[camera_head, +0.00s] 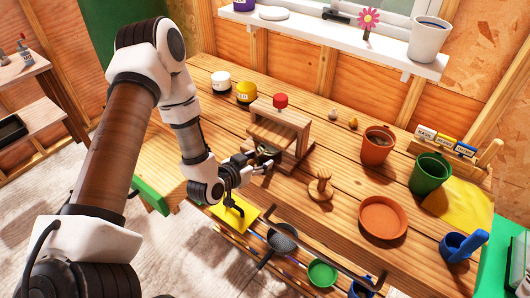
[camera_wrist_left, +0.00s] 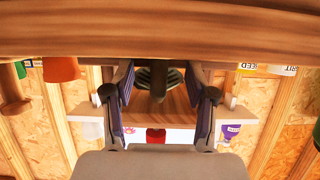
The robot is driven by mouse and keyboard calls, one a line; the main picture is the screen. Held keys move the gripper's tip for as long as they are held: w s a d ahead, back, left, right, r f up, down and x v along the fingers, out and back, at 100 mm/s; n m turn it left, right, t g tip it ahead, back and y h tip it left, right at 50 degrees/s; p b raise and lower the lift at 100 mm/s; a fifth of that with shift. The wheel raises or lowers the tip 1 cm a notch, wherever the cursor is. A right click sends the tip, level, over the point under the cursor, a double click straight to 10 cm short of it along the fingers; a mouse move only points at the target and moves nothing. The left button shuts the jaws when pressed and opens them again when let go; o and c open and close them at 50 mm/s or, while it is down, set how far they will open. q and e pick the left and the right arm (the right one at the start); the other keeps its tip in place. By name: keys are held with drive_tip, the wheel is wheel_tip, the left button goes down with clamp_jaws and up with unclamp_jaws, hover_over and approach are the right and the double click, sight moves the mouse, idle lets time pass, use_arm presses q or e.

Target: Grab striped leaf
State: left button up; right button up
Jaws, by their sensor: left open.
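The striped leaf (camera_head: 267,151) is a small dark green shape at the front of a wooden press with a red knob (camera_head: 280,101). In the left wrist view the leaf (camera_wrist_left: 156,76) shows dark with paler stripes, and sits between my two fingers. My left gripper (camera_head: 260,164) is open in front of the press, close to the leaf. In the left wrist view the fingers of this gripper (camera_wrist_left: 157,88) stand apart on either side of the leaf, with a gap visible to each side. Whether the leaf's lower part touches the press base is hidden. My right gripper is not seen.
A wooden stamp (camera_head: 320,187) stands right of the press. A terracotta pot (camera_head: 376,148), green pot (camera_head: 430,173) and terracotta saucer (camera_head: 383,217) are further right. White (camera_head: 221,82) and yellow (camera_head: 246,93) jars stand behind left. A rail (camera_head: 335,258) runs along the bench front.

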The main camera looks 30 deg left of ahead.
use_arm(q)
drive_tip(key=shift+d, duration=0.1)
drive_tip(key=c, duration=0.9)
